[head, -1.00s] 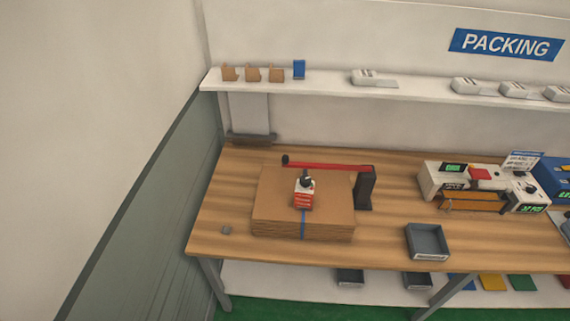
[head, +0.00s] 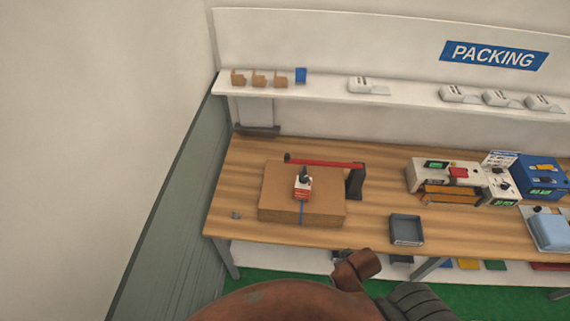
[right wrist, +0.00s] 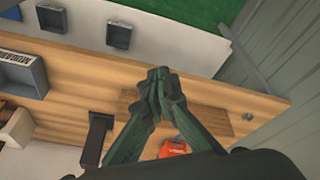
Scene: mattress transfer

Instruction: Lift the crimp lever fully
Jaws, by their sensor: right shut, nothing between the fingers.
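A small red and white crimp tool (head: 302,194) with a dark lever (head: 305,174) on top sits on a flat cardboard stack (head: 268,193). A blue strap (head: 302,213) runs down the stack's front. In the right wrist view, my right gripper (right wrist: 160,80) is shut and empty, its dark fingertips together. It appears over the stack (right wrist: 212,123), and part of the red tool (right wrist: 174,149) shows beside its right finger. The rest of the tool is hidden by my gripper. I cannot tell whether the fingers touch anything. My left gripper is not seen.
A long red arm (head: 325,163) spans the back of the stack from a dark post (head: 356,182). A grey tray (head: 406,230) stands to the right, with packing machines (head: 445,172) beyond. A wall (head: 160,230) bounds the left. Bare wooden tabletop (head: 385,200) lies between.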

